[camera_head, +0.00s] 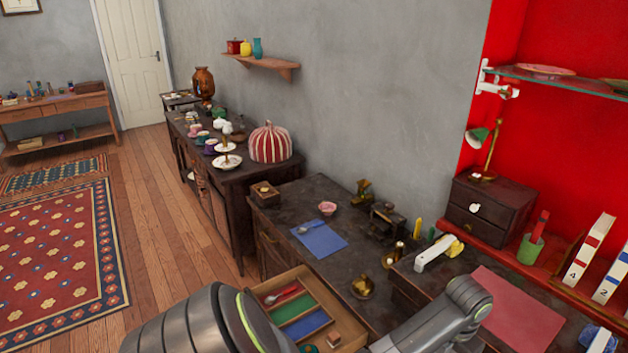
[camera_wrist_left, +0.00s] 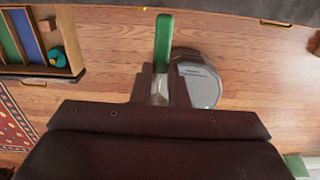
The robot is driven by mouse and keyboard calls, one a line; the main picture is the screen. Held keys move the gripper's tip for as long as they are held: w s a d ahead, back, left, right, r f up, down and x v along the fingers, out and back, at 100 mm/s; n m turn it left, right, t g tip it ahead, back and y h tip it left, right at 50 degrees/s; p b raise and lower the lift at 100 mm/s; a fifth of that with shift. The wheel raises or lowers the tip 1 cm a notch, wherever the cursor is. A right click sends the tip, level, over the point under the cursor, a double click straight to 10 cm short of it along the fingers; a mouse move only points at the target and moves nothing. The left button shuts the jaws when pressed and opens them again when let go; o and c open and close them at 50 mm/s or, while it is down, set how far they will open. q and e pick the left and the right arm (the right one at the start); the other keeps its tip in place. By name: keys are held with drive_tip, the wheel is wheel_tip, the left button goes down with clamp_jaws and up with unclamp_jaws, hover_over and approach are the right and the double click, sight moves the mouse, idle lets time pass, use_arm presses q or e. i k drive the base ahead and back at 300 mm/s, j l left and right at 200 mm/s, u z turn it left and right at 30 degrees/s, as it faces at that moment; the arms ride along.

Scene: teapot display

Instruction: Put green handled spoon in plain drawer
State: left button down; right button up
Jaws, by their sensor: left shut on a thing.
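In the left wrist view my left gripper (camera_wrist_left: 163,85) is shut on the green handled spoon (camera_wrist_left: 164,42). Its green handle sticks up past the fingers, which partly hide the rest. The spoon is held above the wooden floor, to the right of an open drawer. In the head view the open wooden drawer (camera_head: 265,291) has red, green and blue lined sections, with a red-handled spoon in the red one. It also shows at the upper left of the wrist view (camera_wrist_left: 68,72). My left gripper is hidden in the head view. My right gripper is not in view.
A dark cabinet top (camera_head: 305,195) above the drawer carries a blue mat (camera_head: 320,240) with a spoon, a pink bowl (camera_head: 327,208) and brass items. A small dark drawer chest (camera_head: 490,209) stands at the right.

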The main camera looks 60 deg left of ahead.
sight(292, 312)
drive_tip(key=k+z, duration=0.1)
drive_tip(key=z, duration=0.75)
drive_tip(key=k+z, duration=0.15)
drive_tip(key=z, duration=0.3)
drive_tip(key=k+j+z, duration=0.1)
drive_tip(key=k+j, duration=0.15)
drive_tip(key=j, duration=0.2)
drive_tip(key=k+j+z, duration=0.1)
drive_tip(key=k+j, duration=0.15)
drive_tip(key=j, duration=0.25)
drive_tip(key=k+j+z, duration=0.1)
drive_tip(key=k+j, duration=0.45)
drive_tip(key=j, duration=0.15)
drive_tip(key=k+j, duration=0.25)
drive_tip(key=j, duration=0.15)
drive_tip(key=k+j, duration=0.25)
drive_tip(key=j, duration=0.15)
drive_tip(key=k+j, duration=0.25)
drive_tip(key=j, duration=0.15)
drive_tip(key=k+j, duration=0.2)
drive_tip(key=j, duration=0.15)
drive_tip(key=k+j, duration=0.25)
drive_tip(key=j, duration=0.15)
